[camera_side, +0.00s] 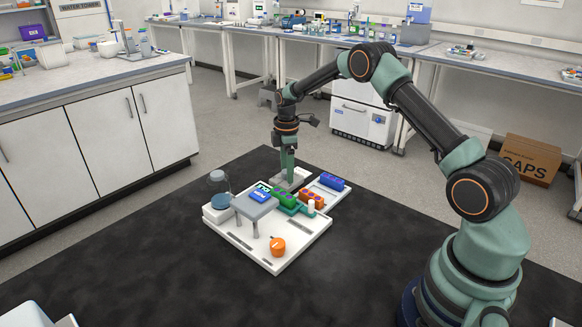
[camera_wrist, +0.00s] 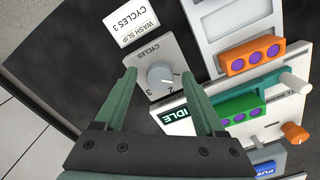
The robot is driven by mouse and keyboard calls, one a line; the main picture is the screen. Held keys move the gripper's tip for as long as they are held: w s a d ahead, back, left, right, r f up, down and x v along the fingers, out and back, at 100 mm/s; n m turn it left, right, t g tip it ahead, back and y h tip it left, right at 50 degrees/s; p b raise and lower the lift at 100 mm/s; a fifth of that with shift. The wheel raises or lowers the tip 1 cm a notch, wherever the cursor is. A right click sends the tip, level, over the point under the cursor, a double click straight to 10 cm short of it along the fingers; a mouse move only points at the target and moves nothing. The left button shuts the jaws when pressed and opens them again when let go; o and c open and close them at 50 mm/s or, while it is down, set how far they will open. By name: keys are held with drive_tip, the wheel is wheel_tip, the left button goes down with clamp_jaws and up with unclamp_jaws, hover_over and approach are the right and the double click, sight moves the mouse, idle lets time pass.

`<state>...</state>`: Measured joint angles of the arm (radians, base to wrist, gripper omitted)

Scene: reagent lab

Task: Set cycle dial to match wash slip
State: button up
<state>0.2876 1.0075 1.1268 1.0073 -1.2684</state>
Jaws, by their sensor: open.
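In the wrist view, the wash slip (camera_wrist: 132,20) is a white card reading "WASH SLIP, CYCLES 3". Just below it is the round grey cycle dial (camera_wrist: 160,77) on a grey box marked "CYCLES". A 3 and what looks like a 2 show below the knob. Its pale pointer mark seems turned toward the 2, though it is small. My gripper (camera_wrist: 159,75) is open, with its green fingertips on either side of the dial. Contact cannot be told. In the side view, my gripper (camera_side: 289,168) points down over the grey box, hiding the dial.
A dark display (camera_wrist: 176,116) reads "IDLE". A green rack (camera_wrist: 240,108) and an orange rack (camera_wrist: 250,55) with purple-topped tubes lie to the right. On the white board (camera_side: 296,243) stand an orange knob (camera_side: 277,246) and a raised grey platform. The black mat in front is clear.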

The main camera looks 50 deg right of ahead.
clamp_jaws()
drive_tip(key=m, duration=0.4)
drive_tip(key=shift+m, duration=0.3)
drive_tip(key=m, duration=0.5)
drive_tip(key=shift+m, duration=0.3)
drive_tip(key=m, duration=0.5)
drive_tip(key=shift+r, duration=0.1)
drive_tip(key=m, duration=0.4)
drive_tip(key=shift+m, duration=0.5)
